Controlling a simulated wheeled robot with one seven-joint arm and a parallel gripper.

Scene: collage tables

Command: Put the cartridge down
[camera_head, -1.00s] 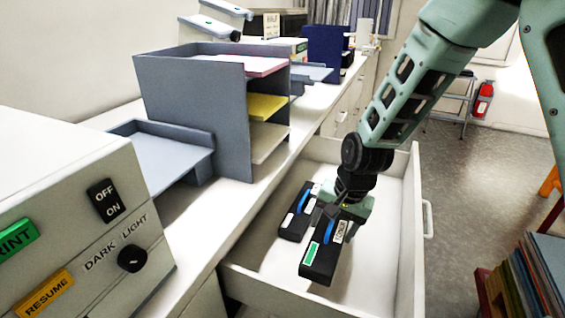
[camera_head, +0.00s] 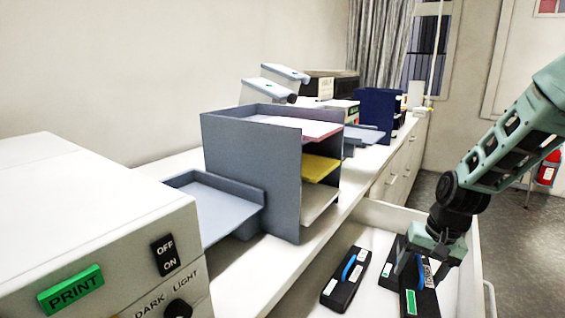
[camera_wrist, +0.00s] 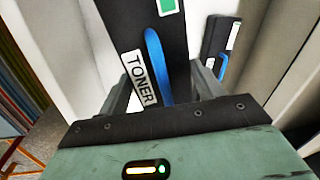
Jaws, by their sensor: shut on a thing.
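The black toner cartridge (camera_head: 426,303), with green and white labels, is in my gripper (camera_head: 425,255) over the open white drawer (camera_head: 375,237). In the wrist view the cartridge (camera_wrist: 170,65) shows a blue strip and a "TONER" label, between the fingers of my gripper (camera_wrist: 160,98). Whether it touches the drawer floor I cannot tell. A second black cartridge (camera_head: 346,281) with a blue strip lies in the drawer to the left. A dark piece with a pale label (camera_head: 392,263) shows behind the held cartridge, partly hidden.
A grey letter tray stack (camera_head: 252,170) stands on the white counter (camera_head: 240,290) left of the drawer. A white machine (camera_head: 90,220) with a green PRINT button is at the near left. Bare drawer floor shows around the cartridges.

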